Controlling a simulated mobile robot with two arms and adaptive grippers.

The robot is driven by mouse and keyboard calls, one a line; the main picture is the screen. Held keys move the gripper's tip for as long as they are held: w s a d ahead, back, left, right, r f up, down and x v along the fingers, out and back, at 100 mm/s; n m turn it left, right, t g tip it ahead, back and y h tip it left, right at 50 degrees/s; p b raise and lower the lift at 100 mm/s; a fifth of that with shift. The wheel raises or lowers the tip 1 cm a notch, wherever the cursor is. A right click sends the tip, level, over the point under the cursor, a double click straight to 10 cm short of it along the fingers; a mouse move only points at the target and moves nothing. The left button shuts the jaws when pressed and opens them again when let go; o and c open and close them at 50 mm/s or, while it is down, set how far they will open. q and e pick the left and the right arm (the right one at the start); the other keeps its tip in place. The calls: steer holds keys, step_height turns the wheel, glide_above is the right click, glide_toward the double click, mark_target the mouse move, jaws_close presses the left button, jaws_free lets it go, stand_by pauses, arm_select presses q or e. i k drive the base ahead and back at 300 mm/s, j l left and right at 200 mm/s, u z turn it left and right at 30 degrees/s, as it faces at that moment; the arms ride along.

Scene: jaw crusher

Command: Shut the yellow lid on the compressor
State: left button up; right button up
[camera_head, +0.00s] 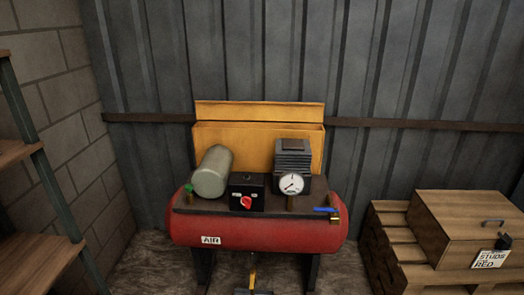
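The compressor (258,236) is a red horizontal tank on dark legs, standing against the back wall. Its yellow lid (255,140) stands raised behind the parts on top, with a folded strip along its upper edge. On the dark top plate sit a grey-green cylinder (212,171), a black box with a red knob (246,202), a white dial gauge (291,184) and a dark finned block (293,156). Neither of my grippers shows in the head view.
A shelf with a green post (38,149) stands at the left. A blue-handled valve (324,210) sticks out at the tank's right.

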mark_target(279, 111)
steer(key=i+l+z, duration=0.1)
steer(key=i, duration=0.25)
steer(key=i+l+z, duration=0.1)
steer(key=i+l, duration=0.15)
steer(key=i+l+z, duration=0.15)
steer(key=i, duration=0.3)
